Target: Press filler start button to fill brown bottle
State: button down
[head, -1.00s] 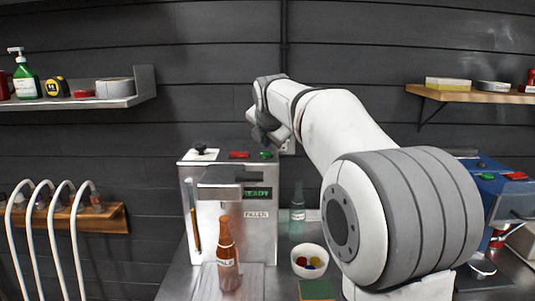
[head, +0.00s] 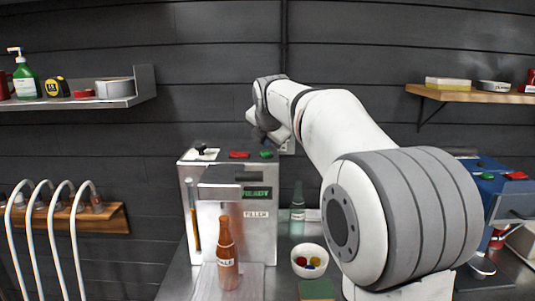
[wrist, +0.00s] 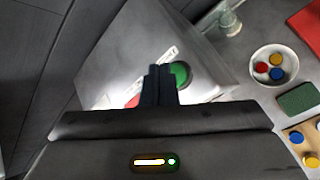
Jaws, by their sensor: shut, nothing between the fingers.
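The filler (head: 245,232) is a metal box labelled FILLER, with a small screen showing green text that seems to read READY (head: 257,193). On its top are a green button (head: 266,154) and a red button (head: 239,154). The brown bottle (head: 227,255) stands upright in front of the filler, under its head (head: 220,182). My gripper (head: 266,143) is over the filler's top, near the green button. In the wrist view its shut, empty fingertips (wrist: 160,70) appear just beside the green button (wrist: 181,73); contact cannot be told. The red button (wrist: 132,101) is partly hidden behind the fingers.
A white bowl of coloured caps (head: 310,262) and a green bottle (head: 298,210) stand right of the filler. A green pad (head: 317,289) lies in front. A black knob (head: 200,149) stands on the filler's top left. A blue machine (head: 497,190) is at right.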

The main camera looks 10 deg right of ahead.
aim_at(266, 154)
jog(key=shift+f, duration=0.4)
jog(key=shift+f+b, duration=0.4)
dwell(0.4)
jog(key=shift+r, duration=0.1)
jog(key=shift+r+p, duration=0.75)
jog(key=shift+p, duration=0.05)
notch_tip(266, 154, up, 5)
jog(key=p, duration=0.4)
jog(key=shift+p, duration=0.3)
dwell(0.5)
